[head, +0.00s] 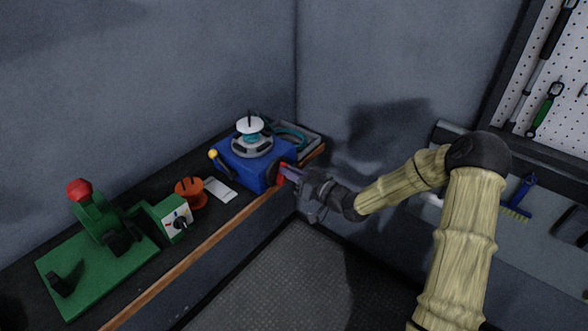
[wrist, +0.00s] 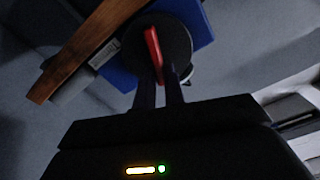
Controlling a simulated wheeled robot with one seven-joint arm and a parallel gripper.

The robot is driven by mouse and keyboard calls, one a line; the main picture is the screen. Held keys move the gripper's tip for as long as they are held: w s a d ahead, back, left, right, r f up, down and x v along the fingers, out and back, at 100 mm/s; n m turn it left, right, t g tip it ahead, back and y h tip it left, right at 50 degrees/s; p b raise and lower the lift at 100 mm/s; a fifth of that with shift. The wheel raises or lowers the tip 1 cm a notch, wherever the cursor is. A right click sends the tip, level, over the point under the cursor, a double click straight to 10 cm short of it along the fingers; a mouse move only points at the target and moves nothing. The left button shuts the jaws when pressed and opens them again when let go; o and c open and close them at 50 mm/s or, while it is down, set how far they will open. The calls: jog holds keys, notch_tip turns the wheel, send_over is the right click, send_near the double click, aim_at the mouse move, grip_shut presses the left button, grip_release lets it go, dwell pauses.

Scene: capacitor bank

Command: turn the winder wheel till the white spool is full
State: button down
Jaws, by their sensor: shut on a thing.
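The blue winder (head: 247,163) stands on the bench near the corner. A white spool (head: 250,124) with a teal middle sits on its top; I cannot tell how full it is. The winder's dark wheel faces my arm and is mostly hidden in the head view; it shows as a dark disc in the wrist view (wrist: 178,32). A red handle (wrist: 152,46) stands across the wheel's face. My gripper (head: 287,173) reaches the wheel from the right, its two fingers (wrist: 161,80) shut on the red handle.
A small yellow-tipped lever (head: 213,154) sticks out at the winder's left. An orange spool (head: 190,193), a pale flat thing (head: 218,189) and a green machine (head: 110,235) stand further left. A grey tray (head: 302,137) lies behind the winder. The bench has a wooden front edge (head: 195,259).

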jog(key=shift+w+d+f+m+p, duration=0.15)
jog(key=shift+m+p, duration=0.5)
jog(key=shift+m, duration=1.55)
jog(key=shift+w+f+m+p, duration=0.25)
jog(key=shift+m+p, duration=0.35)
jog(key=shift+m, duration=1.6)
jog(key=shift+w+d+f+m+p, duration=0.15)
jog(key=shift+m+p, duration=0.5)
jog(key=shift+m, duration=1.55)
jog(key=shift+a, duration=0.1)
jog(key=c, duration=1.5)
grip_release()
jog(key=shift+a+f, duration=0.1)
jog(key=shift+f, duration=0.1)
